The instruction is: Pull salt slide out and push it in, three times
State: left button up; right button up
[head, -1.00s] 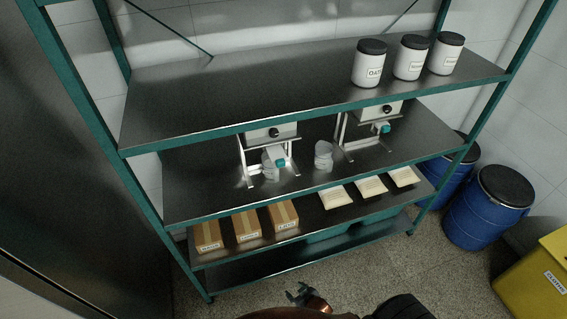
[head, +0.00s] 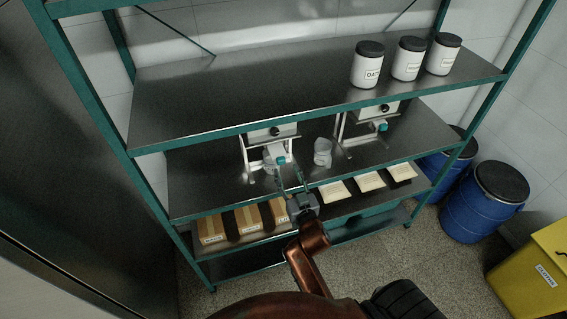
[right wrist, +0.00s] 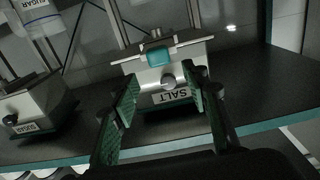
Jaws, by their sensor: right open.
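The salt dispenser (right wrist: 152,72) is a pale box on a white stand. My right gripper (head: 290,178) is open in front of this dispenser. In the right wrist view my open fingers (right wrist: 163,88) stand either side of the line to the knob; contact cannot be told. My left gripper is out of view.
A sugar dispenser (right wrist: 38,108) stands alongside, with a clear cup (head: 322,152) between the two on the shelf. Labelled jars (head: 367,66) stand on the shelf above. Cartons (head: 212,228) and pale packets (head: 370,181) lie below. Blue drums (head: 470,215) stand at right.

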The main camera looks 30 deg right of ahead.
aim_at(282, 161)
jog(key=x, duration=0.5)
jog(key=shift+p, duration=0.3)
jog(key=shift+c, duration=0.7)
grip_shut()
